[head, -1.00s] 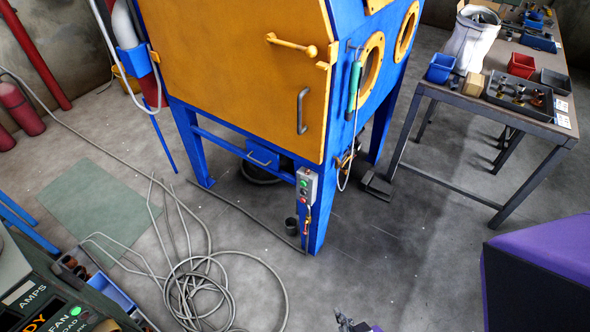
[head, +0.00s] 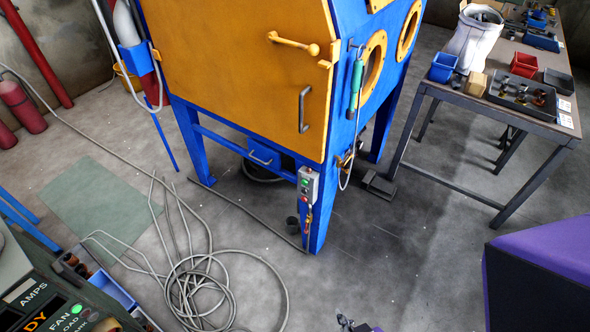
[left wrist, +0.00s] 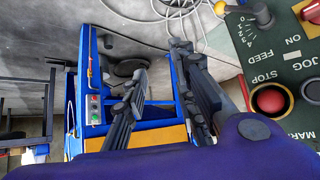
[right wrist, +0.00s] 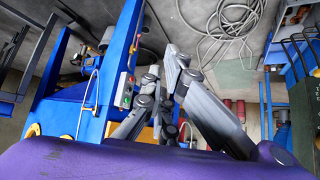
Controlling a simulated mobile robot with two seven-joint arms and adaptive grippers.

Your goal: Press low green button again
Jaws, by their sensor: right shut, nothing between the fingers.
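A small grey control box (head: 308,184) is fixed to the front blue leg of the blasting cabinet (head: 235,75). Its low green button (head: 305,182) shows as a tiny spot, with a red one close by. The box also shows in the left wrist view (left wrist: 94,109) and right wrist view (right wrist: 125,90). My right gripper (right wrist: 163,65) is shut and empty, apart from the box. Only the tip of a gripper shows at the bottom of the head view. My left gripper (left wrist: 160,62) is open and empty, with its fingers apart.
A loose hose (head: 200,290) lies coiled on the floor left of the cabinet leg. A workbench (head: 480,110) with bins and a tray stands at the right. A machine panel (left wrist: 285,90) with a red stop button is close to my left gripper.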

